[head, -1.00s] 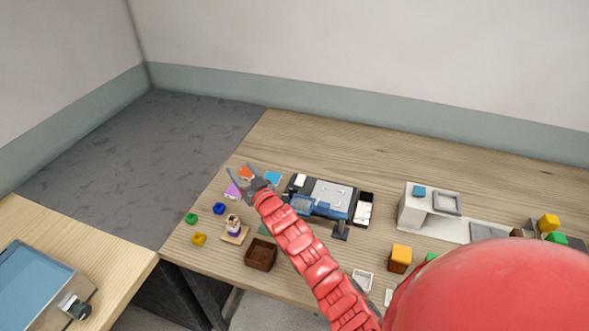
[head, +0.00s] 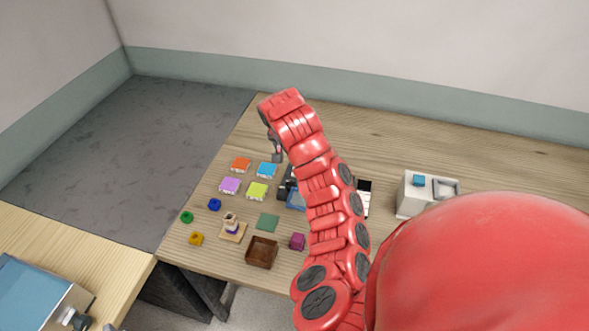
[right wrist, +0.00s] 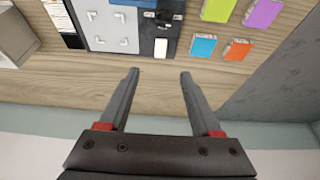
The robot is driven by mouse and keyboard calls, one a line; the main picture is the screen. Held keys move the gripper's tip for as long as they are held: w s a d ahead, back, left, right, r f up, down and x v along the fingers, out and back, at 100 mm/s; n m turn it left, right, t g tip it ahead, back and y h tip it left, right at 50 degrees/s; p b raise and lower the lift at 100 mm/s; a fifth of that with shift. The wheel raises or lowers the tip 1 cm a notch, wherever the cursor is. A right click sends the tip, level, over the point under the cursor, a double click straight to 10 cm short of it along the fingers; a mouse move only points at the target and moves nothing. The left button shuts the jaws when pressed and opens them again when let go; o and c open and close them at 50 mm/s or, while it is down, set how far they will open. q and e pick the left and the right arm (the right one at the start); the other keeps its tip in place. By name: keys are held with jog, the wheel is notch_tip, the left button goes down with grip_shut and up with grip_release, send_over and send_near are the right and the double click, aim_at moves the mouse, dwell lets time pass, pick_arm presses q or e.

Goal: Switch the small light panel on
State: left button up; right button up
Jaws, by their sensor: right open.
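In the right wrist view, a dark panel (right wrist: 146,34) carries a small white rectangular switch-like piece (right wrist: 160,48) and dark round knobs. Beside it is a pale grey plate (right wrist: 108,32) with small white fittings. I cannot tell which part is the small light panel or whether it is lit. My right gripper (right wrist: 160,73) is open and empty, its fingertips pointing towards the white piece, which shows between and beyond them. In the head view the right gripper (head: 277,156) is at the device's left end, and my arm hides most of the device. My left gripper is not in view.
Orange (head: 240,164), blue (head: 267,170), purple (head: 230,186) and lime (head: 257,191) blocks lie left of the device. A brown box (head: 261,253) and a magenta cube (head: 297,242) lie nearer. A white-grey unit (head: 413,194) stands right. The table's back strip is clear.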

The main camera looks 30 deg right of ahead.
jog(key=b+x, duration=0.2)
jog(key=x, duration=1.3)
jog(key=shift+w+d+b, duration=0.1)
jog(key=shift+w+b, duration=0.05)
jog(key=shift+b, duration=0.2)
jog(key=shift+w+d+f, duration=0.1)
jog(key=shift+f, duration=0.4)
grip_shut()
